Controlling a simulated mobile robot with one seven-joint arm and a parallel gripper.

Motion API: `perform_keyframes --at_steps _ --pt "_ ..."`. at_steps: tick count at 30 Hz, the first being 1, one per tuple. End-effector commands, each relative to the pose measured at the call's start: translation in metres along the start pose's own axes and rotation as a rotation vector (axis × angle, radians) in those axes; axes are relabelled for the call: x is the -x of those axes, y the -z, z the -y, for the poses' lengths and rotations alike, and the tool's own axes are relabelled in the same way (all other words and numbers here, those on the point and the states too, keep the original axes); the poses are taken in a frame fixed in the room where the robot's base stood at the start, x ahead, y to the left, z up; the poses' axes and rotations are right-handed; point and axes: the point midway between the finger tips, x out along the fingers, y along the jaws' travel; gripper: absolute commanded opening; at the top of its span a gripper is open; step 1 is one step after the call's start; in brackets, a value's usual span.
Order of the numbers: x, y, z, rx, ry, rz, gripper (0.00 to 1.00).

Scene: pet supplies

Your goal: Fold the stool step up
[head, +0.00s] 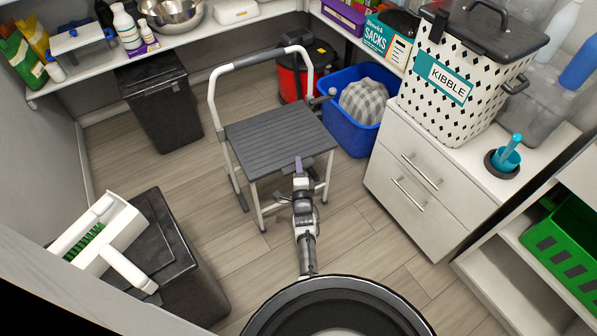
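The stool stands upright on the wood floor in the middle of the head view. It has a pale tubular frame with a tall looped handrail (212,103) at the back and left. Its dark grey ribbed step (275,135) lies flat, about level. My arm reaches forward from my base to the step's front edge. My gripper (299,166) is at that edge, right of its middle. It seems to overlap the edge, but I cannot tell whether it touches. The fingers are too small to tell open from shut. My arm hides part of the stool's front and lower legs.
A black bin (160,105) stands back left, and a dark bin (165,255) front left. A blue tub (352,137) with a checked cloth and a red canister (290,82) are close behind right. A white drawer cabinet (415,190) stands right. Floor left of the stool is clear.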

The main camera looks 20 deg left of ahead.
Motion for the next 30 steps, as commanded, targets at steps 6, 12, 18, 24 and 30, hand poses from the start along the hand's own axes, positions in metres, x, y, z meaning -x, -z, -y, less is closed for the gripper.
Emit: perform_keyframes --at_steps 6,12,18,24,30 --pt "-0.0050 -0.0003 0.0009 0.000 0.000 0.000 0.36" --pt "-0.0047 -0.0002 0.0009 0.000 0.000 0.000 0.32" --pt "-0.0045 -0.0002 0.0006 0.000 0.000 0.000 0.06" --pt "-0.0043 -0.0002 0.0002 0.000 -0.001 0.000 0.00" --pt "-0.0041 -0.0001 0.0046 0.003 -0.008 0.000 0.00"
